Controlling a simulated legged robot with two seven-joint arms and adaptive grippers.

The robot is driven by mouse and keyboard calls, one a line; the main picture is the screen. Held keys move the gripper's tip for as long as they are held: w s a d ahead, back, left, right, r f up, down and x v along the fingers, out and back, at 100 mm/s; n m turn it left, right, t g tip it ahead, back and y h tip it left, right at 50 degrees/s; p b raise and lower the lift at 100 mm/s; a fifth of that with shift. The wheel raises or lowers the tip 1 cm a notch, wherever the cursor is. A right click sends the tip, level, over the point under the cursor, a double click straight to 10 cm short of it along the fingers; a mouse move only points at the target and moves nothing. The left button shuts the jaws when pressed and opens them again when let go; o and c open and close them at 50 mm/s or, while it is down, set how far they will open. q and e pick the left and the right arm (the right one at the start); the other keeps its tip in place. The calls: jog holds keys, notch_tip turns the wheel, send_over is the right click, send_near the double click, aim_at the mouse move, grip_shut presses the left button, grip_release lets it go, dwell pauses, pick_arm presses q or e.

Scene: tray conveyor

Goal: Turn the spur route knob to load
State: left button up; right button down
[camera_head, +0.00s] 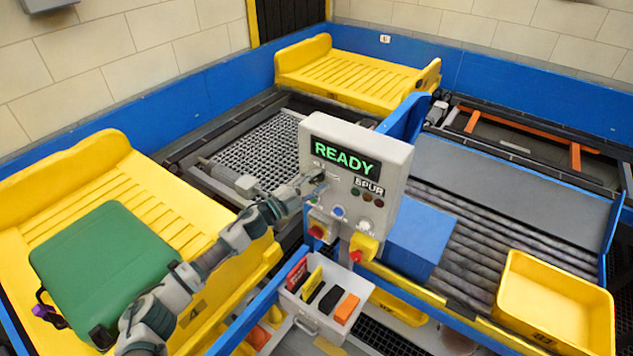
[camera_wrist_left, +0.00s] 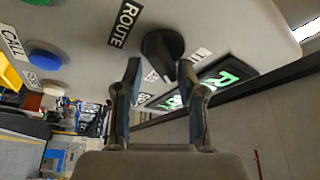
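The route knob (camera_wrist_left: 160,48) is black and sits on the pale control panel (camera_wrist_left: 225,22) beside a ROUTE label in the left wrist view. My left gripper (camera_wrist_left: 160,72) is open, its two fingers apart and pointing at the knob. The knob shows between and just beyond the fingertips; I cannot tell whether they touch it. In the head view my left gripper (camera_head: 318,181) is at the front of the control panel (camera_head: 398,152), below the READY screen (camera_head: 345,157), and hides the knob. The knob's exact setting is unclear. My right gripper is not in view.
Red-on-yellow switches (camera_head: 362,248) and small buttons sit low on the panel. A grey bin (camera_head: 310,318) with coloured tags stands below. A yellow tray (camera_head: 180,215) with a green case (camera_head: 105,262) is left. A yellow tub (camera_head: 555,300) is right on rollers.

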pick_arm(q)
jog(key=v, duration=1.2)
jog(key=shift+f, duration=0.1)
